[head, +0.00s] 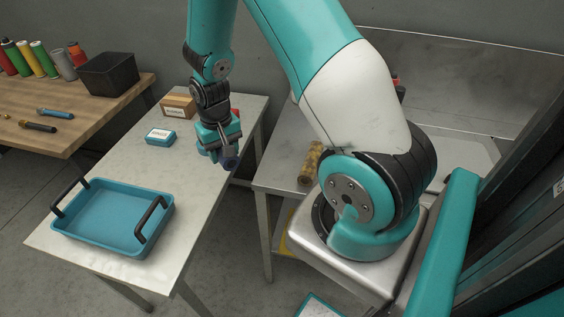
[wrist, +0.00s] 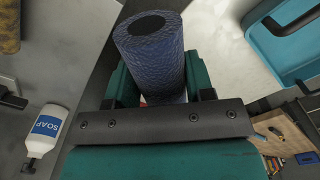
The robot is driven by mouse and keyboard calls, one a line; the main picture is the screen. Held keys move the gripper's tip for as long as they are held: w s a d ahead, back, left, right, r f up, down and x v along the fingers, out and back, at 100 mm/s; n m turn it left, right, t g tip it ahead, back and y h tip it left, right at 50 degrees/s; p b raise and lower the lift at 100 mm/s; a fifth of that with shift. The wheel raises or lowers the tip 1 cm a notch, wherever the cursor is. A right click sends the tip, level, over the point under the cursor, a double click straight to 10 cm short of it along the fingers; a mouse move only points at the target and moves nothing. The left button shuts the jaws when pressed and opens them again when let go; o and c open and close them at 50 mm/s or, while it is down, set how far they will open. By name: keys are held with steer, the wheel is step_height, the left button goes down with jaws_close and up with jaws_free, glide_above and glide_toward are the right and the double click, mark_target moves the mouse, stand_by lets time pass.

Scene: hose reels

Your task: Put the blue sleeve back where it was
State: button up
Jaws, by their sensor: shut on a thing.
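The blue sleeve (wrist: 150,52) is a dark blue, rough-surfaced cylinder with a dark round opening in its end. In the wrist view it stands between the two fingers of my gripper (wrist: 158,85), which is shut on it. In the head view my gripper (head: 219,155) hangs at the right edge of the light table, and the sleeve (head: 230,163) shows as a small dark blue end at its tip. Whether the sleeve touches anything below is hidden.
A blue tray with black handles (head: 68,234) sits on the light table (head: 98,174), with a small blue-white box (head: 160,137) and a brown box (head: 178,106) behind. A metal bench (head: 277,178) with a brown-yellow roll (head: 311,162) is at right. A soap bottle (wrist: 46,129) shows in the wrist view.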

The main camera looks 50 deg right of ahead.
steer(key=s+d+r+m+b, duration=0.1)
steer(key=d+r+m+b, duration=0.3)
steer(key=d, duration=0.5)
step_height(320, 180, up, 3)
steer(key=m+b, duration=0.2)
steer(key=m, duration=0.3)
glide_above(277, 167)
step_height(277, 167, down, 19)
steer(key=shift+r+p, duration=0.1)
steer(key=shift+p, duration=0.6)
steer(key=o, duration=0.9)
steer(key=shift+o, duration=0.2)
